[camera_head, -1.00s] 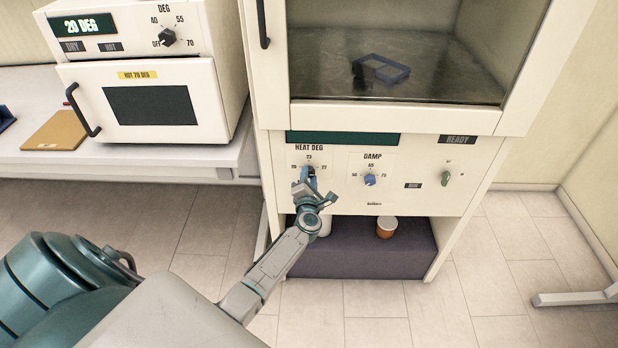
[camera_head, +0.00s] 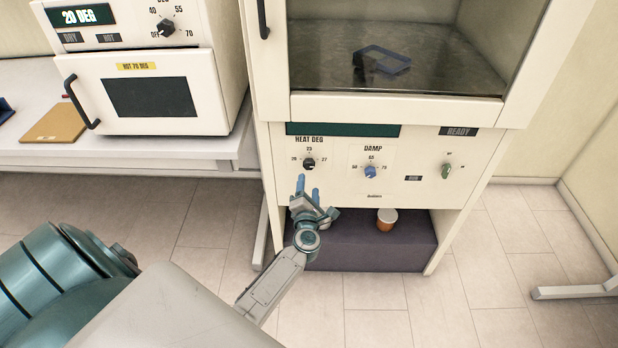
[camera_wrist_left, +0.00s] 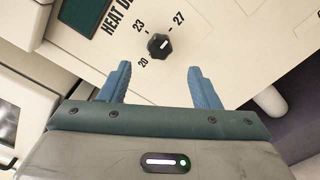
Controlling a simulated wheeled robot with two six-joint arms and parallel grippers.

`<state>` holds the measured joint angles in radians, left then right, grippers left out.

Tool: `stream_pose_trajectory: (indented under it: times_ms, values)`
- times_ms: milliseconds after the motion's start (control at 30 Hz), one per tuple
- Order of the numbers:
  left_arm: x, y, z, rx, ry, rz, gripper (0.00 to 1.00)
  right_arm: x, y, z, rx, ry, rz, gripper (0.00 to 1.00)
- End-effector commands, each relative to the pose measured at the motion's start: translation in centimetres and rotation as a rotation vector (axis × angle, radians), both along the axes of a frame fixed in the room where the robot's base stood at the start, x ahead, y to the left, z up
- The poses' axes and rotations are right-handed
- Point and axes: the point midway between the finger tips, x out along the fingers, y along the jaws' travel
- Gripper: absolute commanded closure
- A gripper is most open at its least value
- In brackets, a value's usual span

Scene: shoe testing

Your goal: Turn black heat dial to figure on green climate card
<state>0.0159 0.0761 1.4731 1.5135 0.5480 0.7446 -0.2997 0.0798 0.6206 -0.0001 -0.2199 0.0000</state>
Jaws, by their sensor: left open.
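The black heat dial (camera_head: 308,164) sits on the cream front panel under "HEAT DEG", with figures 20, 23 and 27 around it. In the left wrist view the dial (camera_wrist_left: 160,46) has a small white mark; which figure it points at is hard to tell. My left gripper (camera_head: 308,187) is open and empty, just below and in front of the dial. In the left wrist view its blue fingers (camera_wrist_left: 159,70) are spread to either side, with the dial beyond the tips and untouched. I see no green climate card. My right gripper is not in view.
A blue DAMP dial (camera_head: 371,172) and a green knob (camera_head: 446,171) are on the same panel. A dark green display strip (camera_head: 343,130) lies above. A white oven (camera_head: 205,85) stands on the left table.

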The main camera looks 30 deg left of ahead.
Motion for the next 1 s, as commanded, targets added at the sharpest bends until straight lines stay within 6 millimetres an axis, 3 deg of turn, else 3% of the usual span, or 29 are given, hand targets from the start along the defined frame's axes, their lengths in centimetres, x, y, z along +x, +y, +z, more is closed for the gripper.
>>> stream_pose_trajectory:
  times_ms: [233,800,900,967,1000]
  values:
    - [-2.2,-1.4,0.0,0.000,0.000,0.000,0.43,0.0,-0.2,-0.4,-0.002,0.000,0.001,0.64]
    - [-2.3,-1.4,-0.1,0.004,0.004,-0.002,0.43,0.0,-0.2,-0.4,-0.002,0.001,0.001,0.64]
    - [-2.6,-1.7,-1.7,0.062,0.054,-0.027,0.43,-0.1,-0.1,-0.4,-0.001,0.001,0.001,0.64]
    - [-3.1,-2.2,-4.0,0.146,0.126,-0.064,0.43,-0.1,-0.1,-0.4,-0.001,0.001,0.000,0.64]
    - [-3.7,-2.6,-6.1,0.223,0.192,-0.101,0.43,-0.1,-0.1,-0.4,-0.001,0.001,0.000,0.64]
